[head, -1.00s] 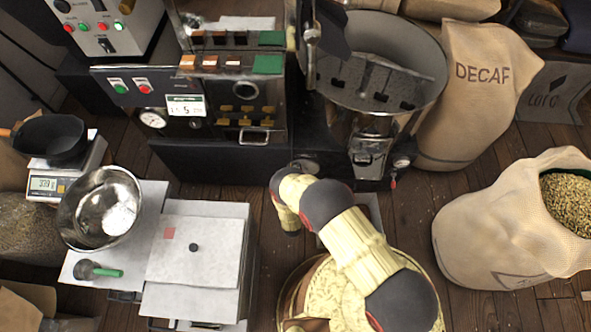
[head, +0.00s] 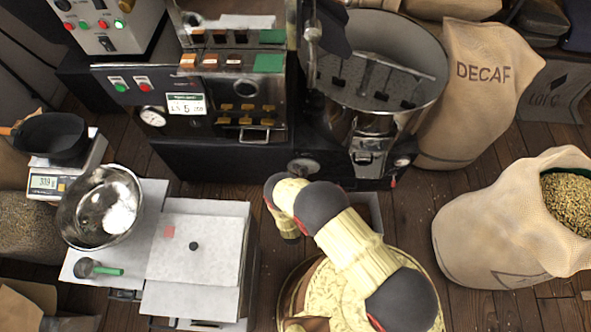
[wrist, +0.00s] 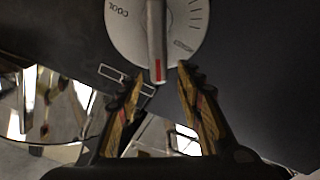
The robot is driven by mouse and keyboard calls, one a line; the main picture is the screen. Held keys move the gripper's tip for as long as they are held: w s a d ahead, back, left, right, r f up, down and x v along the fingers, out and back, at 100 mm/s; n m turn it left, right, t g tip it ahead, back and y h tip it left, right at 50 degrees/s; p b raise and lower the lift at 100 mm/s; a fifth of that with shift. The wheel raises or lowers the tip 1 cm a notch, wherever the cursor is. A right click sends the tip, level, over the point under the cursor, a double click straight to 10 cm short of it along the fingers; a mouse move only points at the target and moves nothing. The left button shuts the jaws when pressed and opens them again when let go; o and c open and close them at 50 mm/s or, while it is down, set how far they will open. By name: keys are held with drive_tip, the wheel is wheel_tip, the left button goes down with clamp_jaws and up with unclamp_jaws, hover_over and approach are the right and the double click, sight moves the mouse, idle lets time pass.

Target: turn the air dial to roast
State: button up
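The air dial (wrist: 176,25) is a pale round plate at the top of the wrist view, with COOL printed at its upper left and another blurred word at its lower right. Its grey bar handle (wrist: 156,30) has a red tip pointing down in the picture, between the two words. My gripper (wrist: 162,80) is open, its two fingers just below the plate, with the red tip near the gap between the fingertips. I cannot tell whether a finger touches it. In the head view my arm hides the gripper, and the dial does not show.
The roaster's control panel (head: 160,80) and round cooling bin (head: 425,55) stand behind my arm. A low white-topped cabinet (head: 215,220) with a steel bowl (head: 75,225) beside it is at left. An open bean sack (head: 480,230) stands at right. Some wooden floor is bare between.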

drive_tip(key=s, duration=0.8)
drive_tip(key=shift+a, duration=0.3)
drive_tip(key=shift+s, duration=0.1)
